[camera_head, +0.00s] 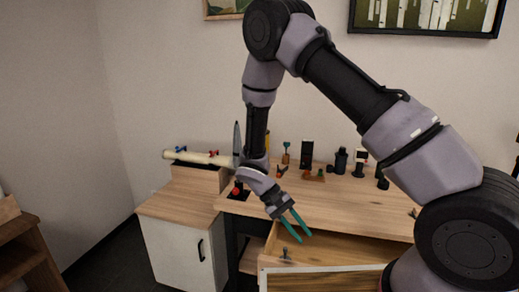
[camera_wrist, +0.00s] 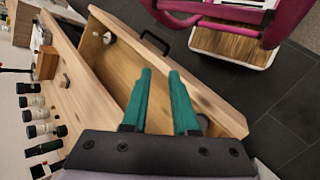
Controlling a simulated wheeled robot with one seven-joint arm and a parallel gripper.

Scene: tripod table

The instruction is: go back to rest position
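My gripper (camera_head: 296,224) has two teal fingers. In the head view it hangs over the open drawer (camera_head: 335,247) at the front of the wooden desk, pointing down and to the right. In the wrist view the fingers (camera_wrist: 160,74) are apart with a clear gap and nothing between them, so the gripper is open and empty. The drawer (camera_wrist: 215,103) lies below them, pulled out. A small round metallic object (camera_wrist: 107,38) shows at its far end, and a dark object is partly hidden beside the right finger.
Tools and dark bottles stand along the back of the desk (camera_head: 345,200). A white cabinet (camera_head: 178,250) with a pale roll (camera_head: 195,157) above it is at left. A wooden shelf (camera_head: 25,255) stands far left. In the wrist view, a magenta-framed stool (camera_wrist: 235,40) stands beyond the drawer.

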